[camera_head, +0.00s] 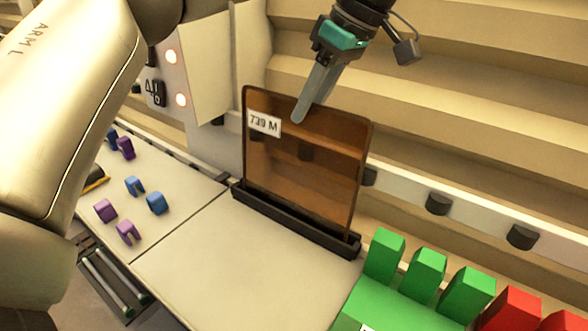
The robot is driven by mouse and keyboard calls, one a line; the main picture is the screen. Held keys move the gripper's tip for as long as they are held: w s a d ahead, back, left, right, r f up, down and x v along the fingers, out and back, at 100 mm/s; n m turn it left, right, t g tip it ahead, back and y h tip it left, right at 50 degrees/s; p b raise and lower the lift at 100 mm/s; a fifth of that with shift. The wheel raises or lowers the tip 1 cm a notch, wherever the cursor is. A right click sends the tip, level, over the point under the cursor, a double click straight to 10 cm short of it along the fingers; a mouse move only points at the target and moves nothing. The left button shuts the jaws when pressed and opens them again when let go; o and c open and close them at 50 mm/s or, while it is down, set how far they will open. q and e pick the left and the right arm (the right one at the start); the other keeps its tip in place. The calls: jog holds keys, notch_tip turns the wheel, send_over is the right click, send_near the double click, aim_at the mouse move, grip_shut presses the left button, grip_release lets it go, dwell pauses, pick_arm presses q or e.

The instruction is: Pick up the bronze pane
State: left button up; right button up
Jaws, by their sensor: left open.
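The bronze pane (300,165) is a see-through brown sheet with a white label reading "739 M" near its upper left. It stands upright, its lower edge in a long black slotted holder (290,222) on the pale table. My left gripper (302,108) comes down from the top, at the pane's upper edge. One long grey finger shows in front of the upper part of the pane; the other finger is hard to make out. I cannot tell whether the finger touches the glass. Nothing is seen held. My right gripper is not in view.
Green blocks (427,273) and red blocks (510,310) stand at the lower right, close to the holder. Small purple and blue clips (135,186) lie on the left panel. A pale rail with black knobs (438,203) runs behind. The table in front (230,270) is clear.

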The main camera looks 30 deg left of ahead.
aim_at(297, 141)
pick_arm(q)
jog(key=shift+s+x, duration=0.15)
jog(key=shift+x, duration=1.15)
jog(key=shift+s+x, duration=0.15)
jog(key=shift+x, duration=1.1)
jog(key=shift+d+f, duration=0.1)
grip_shut()
